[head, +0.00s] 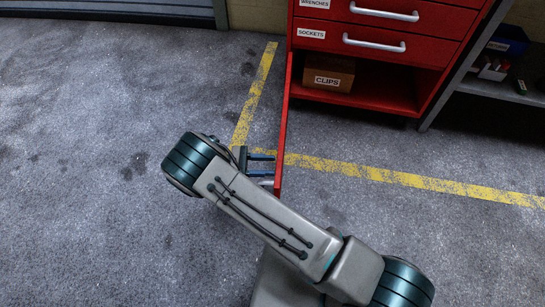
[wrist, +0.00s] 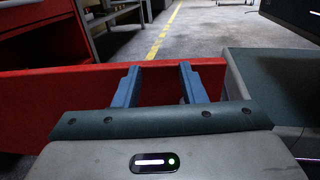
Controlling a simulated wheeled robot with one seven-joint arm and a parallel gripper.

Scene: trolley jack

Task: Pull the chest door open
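The red chest door (head: 284,125) stands swung out from the red tool chest (head: 376,50), showing almost edge-on in the head view. The chest's lower compartment is exposed, with a cardboard box labelled CLIPS (head: 329,75) inside. My gripper (head: 274,163) is at the door's outer end, on its left face. In the wrist view, the two blue fingers (wrist: 158,73) are parted in front of the red door panel (wrist: 60,96), with nothing seen held between them. A short grey handle piece (head: 266,183) shows beside the fingers; most of it is hidden.
Closed drawers labelled WRENCHES and SOCKETS (head: 374,43) sit above the compartment. A grey shelf (head: 508,88) with small items stands at the right. Yellow floor tape (head: 400,176) runs in front of the chest. The grey floor at the left (head: 80,130) is clear.

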